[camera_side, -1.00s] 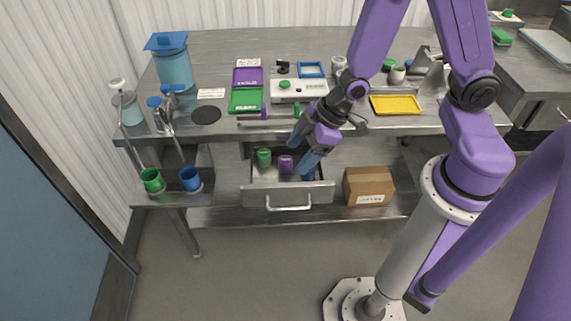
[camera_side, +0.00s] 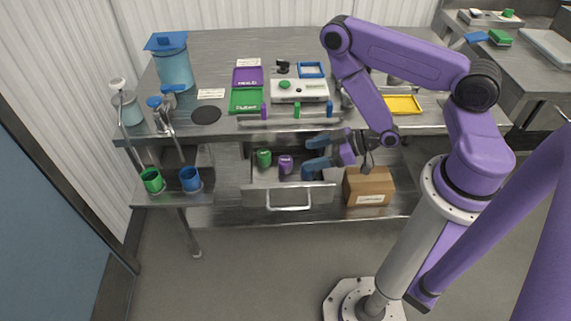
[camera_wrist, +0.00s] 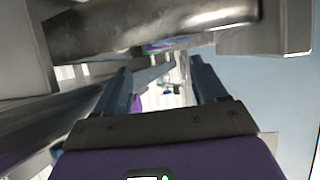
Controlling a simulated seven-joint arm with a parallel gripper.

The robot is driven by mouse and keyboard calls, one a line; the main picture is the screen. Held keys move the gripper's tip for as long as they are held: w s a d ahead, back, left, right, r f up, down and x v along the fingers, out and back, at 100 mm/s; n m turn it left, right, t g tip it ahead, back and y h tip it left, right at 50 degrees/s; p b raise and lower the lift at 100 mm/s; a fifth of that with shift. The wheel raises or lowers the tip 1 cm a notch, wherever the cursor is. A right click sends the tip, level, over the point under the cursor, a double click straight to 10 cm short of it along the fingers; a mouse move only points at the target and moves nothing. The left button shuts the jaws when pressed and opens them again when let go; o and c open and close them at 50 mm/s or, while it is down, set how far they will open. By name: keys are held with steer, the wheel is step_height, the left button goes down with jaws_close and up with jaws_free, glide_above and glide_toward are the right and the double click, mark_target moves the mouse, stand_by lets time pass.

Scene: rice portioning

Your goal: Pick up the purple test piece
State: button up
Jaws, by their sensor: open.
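A purple cup-shaped piece (camera_side: 286,165) stands in the open drawer (camera_side: 258,198), to the right of a green one (camera_side: 264,158). A small purple upright piece (camera_side: 264,111) also stands at the bench's front edge; I cannot tell which is the test piece. My gripper (camera_side: 307,155) has blue fingers, turned sideways and pointing left. They are apart and empty, to the right of the purple cup, near the drawer's right side. In the wrist view, my gripper (camera_wrist: 184,66) shows spread fingers with a purple patch (camera_wrist: 137,102) beside the left one.
A dark blue shape (camera_side: 307,174) shows in the drawer below the fingers. The bench (camera_side: 222,133) overhangs the drawer. A cardboard box (camera_side: 368,187) stands at the right. Green (camera_side: 297,111) and blue (camera_side: 329,109) upright pieces stand along the bench front.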

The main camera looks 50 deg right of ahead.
mark_target(287, 160)
steer(key=shift+x, duration=3.7)
steer(key=shift+d, duration=0.1)
steer(key=c, duration=1.2)
